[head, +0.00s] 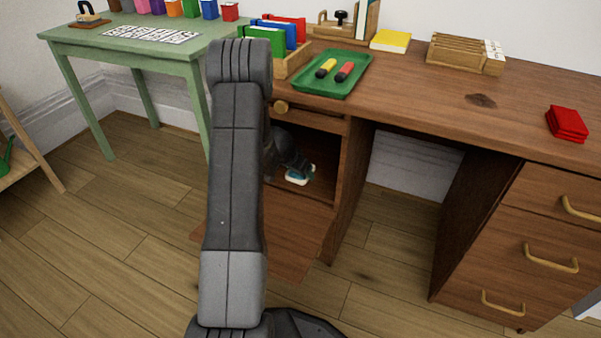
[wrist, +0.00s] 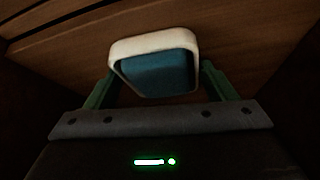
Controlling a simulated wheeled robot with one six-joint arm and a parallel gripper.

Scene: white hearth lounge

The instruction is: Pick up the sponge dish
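The sponge dish (wrist: 190,38) is a white, rounded dish with a blue-teal sponge (wrist: 158,75) in it. In the head view the dish (head: 296,181) is inside the open lower compartment of the brown desk, low in it. My gripper (wrist: 155,85) has its two green fingers on either side of the dish in the wrist view. The fingertips are at the dish's left and right sides; I cannot tell whether they touch it. In the head view my forearm reaches into the compartment and hides part of it.
The compartment's door (head: 290,248) hangs folded down in front. Above it the desk top (head: 430,100) holds a green tray (head: 325,90) with two markers, file folders and a red stack (head: 567,123). A green table (head: 130,45) stands at left. The floor in front is clear.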

